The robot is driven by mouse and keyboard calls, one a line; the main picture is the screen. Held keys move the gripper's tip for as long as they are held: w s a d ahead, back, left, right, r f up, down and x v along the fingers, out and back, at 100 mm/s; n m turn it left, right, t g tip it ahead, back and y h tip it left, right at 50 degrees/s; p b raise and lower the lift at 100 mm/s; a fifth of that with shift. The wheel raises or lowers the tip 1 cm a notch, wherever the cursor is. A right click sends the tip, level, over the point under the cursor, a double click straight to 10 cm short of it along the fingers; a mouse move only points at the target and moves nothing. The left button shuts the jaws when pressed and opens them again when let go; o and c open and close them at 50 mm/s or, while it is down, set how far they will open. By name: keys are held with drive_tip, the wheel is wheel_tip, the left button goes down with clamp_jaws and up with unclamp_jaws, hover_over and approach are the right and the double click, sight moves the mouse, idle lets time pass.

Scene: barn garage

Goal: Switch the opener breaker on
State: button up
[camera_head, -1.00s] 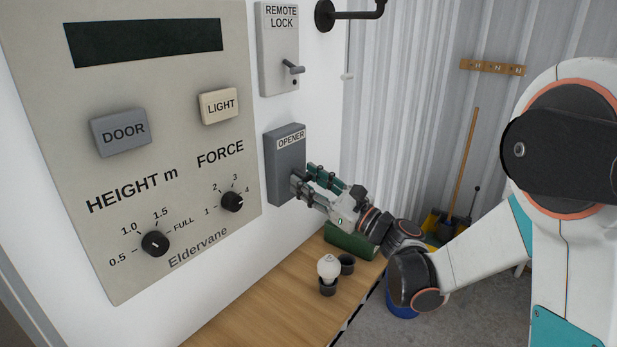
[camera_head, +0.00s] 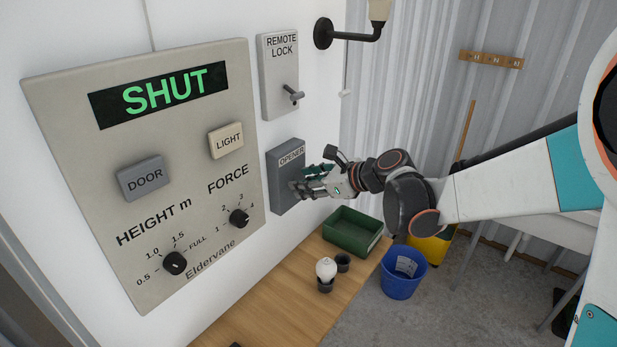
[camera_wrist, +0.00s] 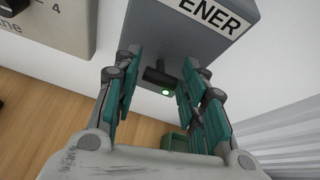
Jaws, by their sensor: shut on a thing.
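The opener breaker is a grey box (camera_head: 285,168) labelled OPENER on the white wall, right of the large control panel. My gripper (camera_head: 300,187) is at the lower front of this box. In the wrist view, its dark lever (camera_wrist: 158,76) lies between my two teal-padded fingers, and my gripper is shut on it. A small green light (camera_wrist: 166,92) glows just below the lever. The control panel's display (camera_head: 160,94) reads SHUT in green letters. In the head view my fingers hide the lever.
The REMOTE LOCK box (camera_head: 278,75) with its lever is above the breaker. A blue bucket (camera_head: 403,275) stands on the floor.

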idle(0.4)
drive_tip(key=o, duration=1.1)
drive_tip(key=shift+a, duration=0.1)
drive_tip(key=shift+c, duration=0.2)
drive_tip(key=v, duration=1.2)
drive_tip(key=shift+r, duration=0.25)
drive_tip(key=shift+w, duration=0.1)
